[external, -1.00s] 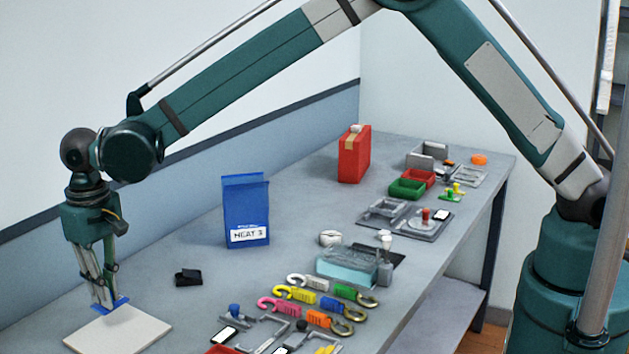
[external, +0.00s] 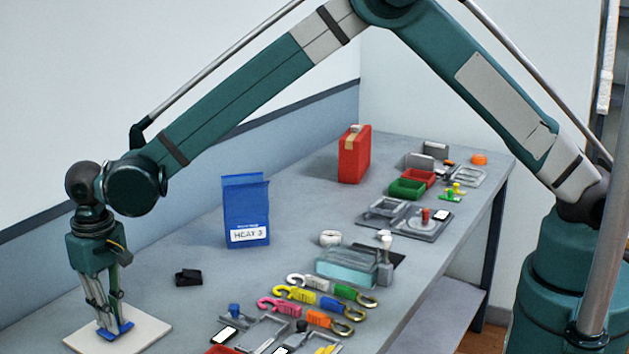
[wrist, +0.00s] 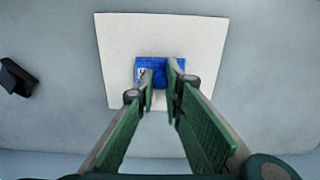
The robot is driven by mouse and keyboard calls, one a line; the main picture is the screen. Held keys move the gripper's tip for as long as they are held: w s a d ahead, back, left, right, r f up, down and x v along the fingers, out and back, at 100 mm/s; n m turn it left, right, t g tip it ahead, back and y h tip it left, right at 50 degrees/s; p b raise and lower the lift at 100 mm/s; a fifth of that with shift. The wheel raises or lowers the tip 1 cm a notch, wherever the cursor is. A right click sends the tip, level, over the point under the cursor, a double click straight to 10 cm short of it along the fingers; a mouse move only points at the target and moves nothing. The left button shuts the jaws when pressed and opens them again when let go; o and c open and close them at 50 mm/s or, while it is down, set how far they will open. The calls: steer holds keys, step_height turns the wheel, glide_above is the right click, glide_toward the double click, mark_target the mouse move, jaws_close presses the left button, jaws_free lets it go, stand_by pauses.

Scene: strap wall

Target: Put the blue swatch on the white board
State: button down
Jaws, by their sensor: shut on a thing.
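The blue swatch (external: 116,331) is between the fingertips of my gripper (external: 114,327), which is shut on it. The white board (external: 150,326) lies flat at the left front of the table, and the swatch is over it, at or very near its surface. In the wrist view the swatch (wrist: 147,64) shows inside the outline of the white board (wrist: 205,40), near its middle, with my gripper (wrist: 161,74) on it. The fingers hide part of the swatch. I cannot tell whether the swatch touches the board.
A small black object (external: 188,278) lies on the table near the board, and a blue bag (external: 246,212) stands behind it. Several coloured hooks (external: 318,300) and trays lie to the right. A red can (external: 354,155) stands farther back. The table between board and bag is mostly clear.

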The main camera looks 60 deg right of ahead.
steer(key=shift+f, duration=0.45)
steer(key=shift+f, duration=0.1)
steer(key=c, duration=2.4)
jaws_free()
step_height(320, 180, up, 12)
steer(key=shift+r, duration=0.15)
